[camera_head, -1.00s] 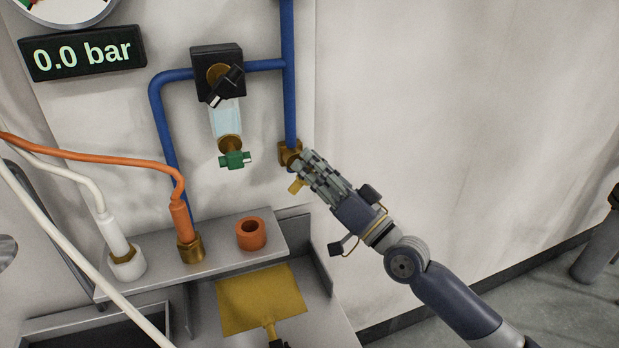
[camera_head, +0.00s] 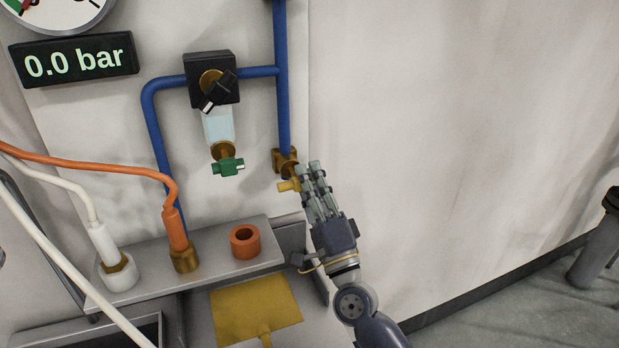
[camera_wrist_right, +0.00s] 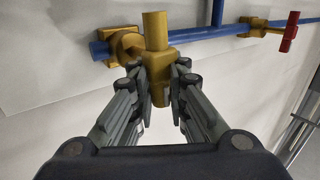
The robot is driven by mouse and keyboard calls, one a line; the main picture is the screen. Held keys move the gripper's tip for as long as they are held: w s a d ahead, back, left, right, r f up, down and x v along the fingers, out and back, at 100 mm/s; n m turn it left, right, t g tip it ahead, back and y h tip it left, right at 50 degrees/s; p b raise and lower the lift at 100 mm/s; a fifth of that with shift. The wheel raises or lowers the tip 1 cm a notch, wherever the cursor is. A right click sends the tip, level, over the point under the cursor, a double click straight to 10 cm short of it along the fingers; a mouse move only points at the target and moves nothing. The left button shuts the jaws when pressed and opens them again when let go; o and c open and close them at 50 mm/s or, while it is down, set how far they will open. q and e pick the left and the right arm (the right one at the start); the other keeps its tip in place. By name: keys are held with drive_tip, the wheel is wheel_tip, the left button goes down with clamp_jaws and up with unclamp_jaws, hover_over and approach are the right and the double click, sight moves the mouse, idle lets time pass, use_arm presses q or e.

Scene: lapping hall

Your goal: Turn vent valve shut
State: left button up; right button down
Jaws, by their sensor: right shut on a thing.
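A brass valve (camera_head: 284,160) sits at the lower end of the vertical blue pipe, with a yellow handle (camera_head: 289,185) whose free end points left. In the right wrist view the yellow handle (camera_wrist_right: 155,35) stands upright between the fingers, and the brass body sits behind it on the blue pipe. My right gripper (camera_head: 314,176) is shut on this handle; in the wrist view its fingers (camera_wrist_right: 159,88) press it from both sides. The fingers hide part of the handle in the head view. My left gripper is not in view.
A black regulator (camera_head: 212,78) with a clear bowl and green drain knob (camera_head: 228,167) is left of the valve. A shelf below holds an orange ring (camera_head: 245,241) and orange and white hose fittings. A display (camera_head: 75,60) reads 0.0 bar. Wall to the right is clear.

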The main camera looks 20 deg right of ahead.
drive_tip(key=shift+f+m+h, duration=0.2)
drive_tip(key=shift+m+h, duration=0.3)
drive_tip(key=shift+m, duration=0.1)
drive_tip(key=c, duration=1.6)
unclamp_jaws()
drive_tip(key=shift+o, duration=0.2)
drive_tip(key=shift+r, duration=0.1)
drive_tip(key=v, duration=1.2)
